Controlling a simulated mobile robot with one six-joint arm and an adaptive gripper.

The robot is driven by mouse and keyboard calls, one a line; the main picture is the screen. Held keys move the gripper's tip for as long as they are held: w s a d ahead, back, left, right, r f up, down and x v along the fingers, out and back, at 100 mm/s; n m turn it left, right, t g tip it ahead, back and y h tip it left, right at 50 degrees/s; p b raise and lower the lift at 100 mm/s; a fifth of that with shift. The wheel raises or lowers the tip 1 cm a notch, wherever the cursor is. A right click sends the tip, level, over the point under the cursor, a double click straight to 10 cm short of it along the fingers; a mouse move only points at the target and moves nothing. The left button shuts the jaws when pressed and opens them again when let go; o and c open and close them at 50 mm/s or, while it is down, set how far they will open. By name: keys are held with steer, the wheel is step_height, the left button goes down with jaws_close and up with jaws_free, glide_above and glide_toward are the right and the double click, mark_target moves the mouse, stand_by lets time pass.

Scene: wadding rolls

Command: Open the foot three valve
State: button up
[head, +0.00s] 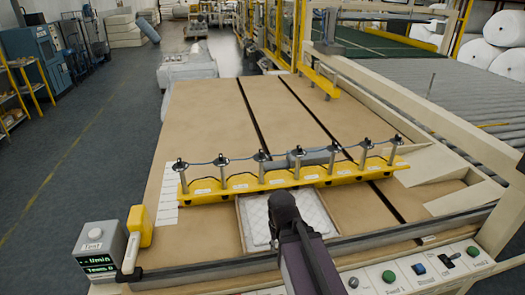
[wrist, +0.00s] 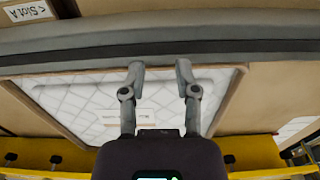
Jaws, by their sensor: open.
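The yellow bar (head: 240,185) crosses the table and carries several upright metal posts with dark tops, linked by a thin line. Small white labels sit on its front, too small to read, so I cannot tell which number each foot has. The third post from the left (head: 262,165) stands behind my gripper (head: 284,208). The bar also shows along the bottom of the wrist view (wrist: 262,148), with small dark knobs on it. My gripper is open and empty in the wrist view (wrist: 160,68), over a white quilted pad (wrist: 75,98), apart from the bar.
A wooden frame surrounds the pad (head: 258,222). A dark rail (head: 190,268) and a button panel (head: 420,268) run along the front edge. A display box (head: 98,250) and a yellow handled device (head: 138,235) stand front left. The brown tabletop (head: 205,110) behind the bar is clear.

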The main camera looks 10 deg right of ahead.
steer(key=o, duration=0.3)
steer(key=shift+o, duration=0.8)
steer(key=shift+w+r, duration=0.1)
steer(key=shift+r, duration=0.1)
steer(key=w+r+m+p, duration=0.9)
steer(key=w+r+p, duration=0.5)
steer(key=r+p, duration=0.4)
step_height(320, 180, up, 15)
steer(key=m+p, duration=0.9)
steer(key=p, duration=0.7)
glide_above(261, 151)
steer(key=shift+w, duration=0.15)
steer(key=shift+f+b, duration=0.2)
steer(key=shift+b, duration=0.25)
step_height(261, 151, down, 13)
steer(key=b, duration=1.3)
steer(key=shift+f, duration=0.15)
